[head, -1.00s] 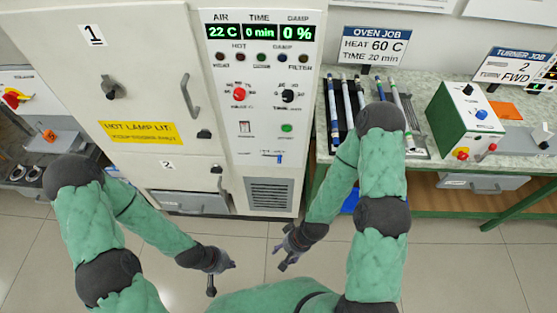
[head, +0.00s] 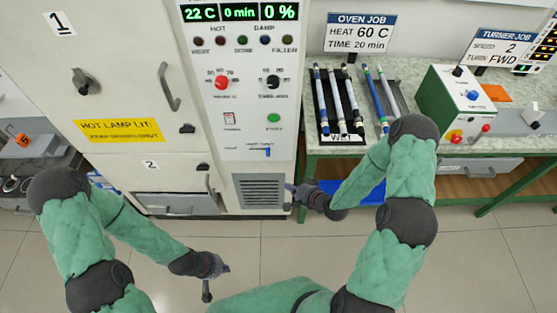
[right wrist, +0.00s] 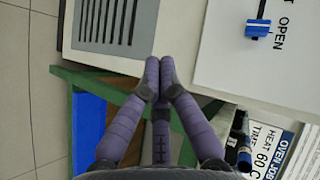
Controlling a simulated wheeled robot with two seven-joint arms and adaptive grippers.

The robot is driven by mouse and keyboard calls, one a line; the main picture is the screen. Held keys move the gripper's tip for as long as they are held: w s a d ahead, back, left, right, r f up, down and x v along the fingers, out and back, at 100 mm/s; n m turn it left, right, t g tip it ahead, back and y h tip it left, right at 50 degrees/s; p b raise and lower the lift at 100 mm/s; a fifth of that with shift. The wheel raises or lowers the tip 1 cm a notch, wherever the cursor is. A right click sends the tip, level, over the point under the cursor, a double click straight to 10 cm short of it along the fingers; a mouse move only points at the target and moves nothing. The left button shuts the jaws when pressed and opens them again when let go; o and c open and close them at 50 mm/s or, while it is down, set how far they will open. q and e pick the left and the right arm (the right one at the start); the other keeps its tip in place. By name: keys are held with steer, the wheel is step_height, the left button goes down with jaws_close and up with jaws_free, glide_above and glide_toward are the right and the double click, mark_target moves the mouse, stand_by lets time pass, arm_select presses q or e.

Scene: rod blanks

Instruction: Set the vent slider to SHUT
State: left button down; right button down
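The vent slider is a small blue handle (head: 267,152) low on the oven's white control panel, at the right end of its track. In the right wrist view the blue handle (right wrist: 258,28) sits beside the word OPEN; only the last letter of the other label shows. My right gripper (head: 290,194) is in front of the cabinet's lower right edge, below the slider. In the right wrist view its purple fingertips (right wrist: 158,72) are together with nothing between them, apart from the slider. My left gripper (head: 217,279) hangs empty over the floor, fingers apart.
A grey vent grille (head: 260,190) lies below the slider. Red (head: 221,83) and black (head: 273,82) knobs and a green button (head: 273,118) are above it. A green-framed bench (head: 440,150) with a rod rack (head: 340,138) stands to the right.

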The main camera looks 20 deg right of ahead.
mark_target(281, 149)
steer(key=w+d+r+m+t+y+b, duration=0.1)
steer(key=d+r+m+t+y+b, duration=0.25)
steer(key=d+r+t, duration=0.35)
steer(key=shift+g, duration=0.8)
steer(key=b+x, duration=0.1)
steer(key=x, duration=0.2)
steer(key=b+x, duration=0.1)
steer(key=x, duration=0.6)
steer(key=shift+w+f+b, duration=0.3)
steer(key=shift+b, duration=0.1)
steer(key=shift+w+a+b, duration=0.15)
steer(key=shift+a+b, duration=0.2)
steer(key=shift+a, duration=0.8)
steer(key=shift+w+a+r, duration=0.1)
steer(key=shift+w+a, duration=0.1)
steer(key=shift+a, duration=0.4)
steer(key=a, duration=0.2)
steer(key=w+a, duration=0.1)
steer(key=a, duration=0.3)
steer(key=shift+w+a, duration=0.25)
steer(key=shift+w, duration=0.15)
